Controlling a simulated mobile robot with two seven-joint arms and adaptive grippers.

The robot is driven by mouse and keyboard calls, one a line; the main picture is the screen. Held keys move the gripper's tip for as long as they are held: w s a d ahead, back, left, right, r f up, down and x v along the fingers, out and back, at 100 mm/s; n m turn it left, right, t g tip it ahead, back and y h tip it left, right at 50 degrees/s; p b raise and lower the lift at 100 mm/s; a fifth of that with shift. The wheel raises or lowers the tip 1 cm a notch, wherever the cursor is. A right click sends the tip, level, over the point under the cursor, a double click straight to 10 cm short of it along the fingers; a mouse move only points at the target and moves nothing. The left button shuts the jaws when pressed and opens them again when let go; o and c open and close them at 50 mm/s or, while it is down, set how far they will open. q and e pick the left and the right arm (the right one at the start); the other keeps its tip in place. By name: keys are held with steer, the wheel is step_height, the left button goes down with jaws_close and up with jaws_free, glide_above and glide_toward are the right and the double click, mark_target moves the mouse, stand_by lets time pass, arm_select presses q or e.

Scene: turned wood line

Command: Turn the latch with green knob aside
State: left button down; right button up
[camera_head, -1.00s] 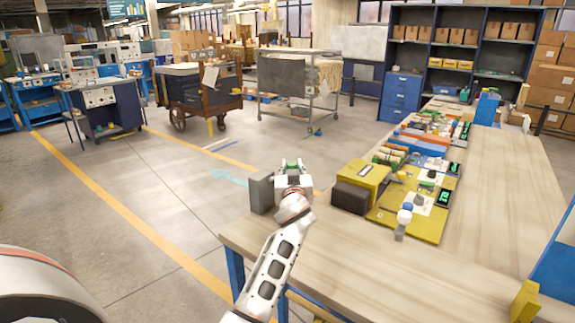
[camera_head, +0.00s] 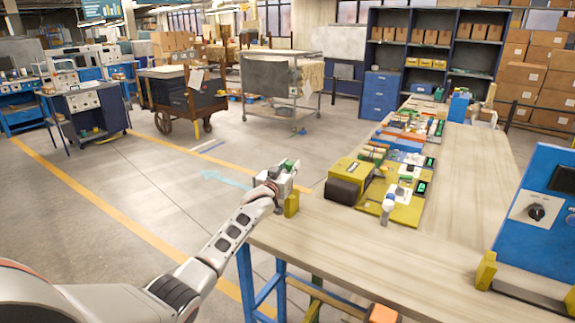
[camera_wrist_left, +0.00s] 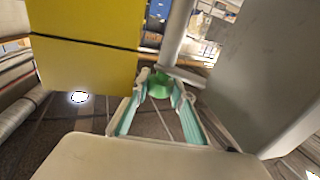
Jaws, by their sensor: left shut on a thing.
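The green knob (camera_wrist_left: 159,90) shows in the left wrist view between the fingertips of my left gripper (camera_wrist_left: 160,86), which is shut on it. A grey post (camera_wrist_left: 178,30) and a short grey bar (camera_wrist_left: 182,76) are right beside the knob; how they join the latch is partly hidden by the fingers. The knob cannot be made out clearly there. My right gripper is not in view.
A yellow block (camera_wrist_left: 85,60) is close on the left of the fingers and a large grey block (camera_wrist_left: 265,75) close on the right. A yellow fixture board (camera_head: 405,212) and several small parts line the bench. Its front middle is clear. A blue control box (camera_head: 545,210) stands at right.

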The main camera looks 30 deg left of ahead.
mark_target(290, 163)
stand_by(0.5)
arm_select(q)
steer(key=c, duration=1.7)
jaws_free()
step_height(290, 163, up, 10)
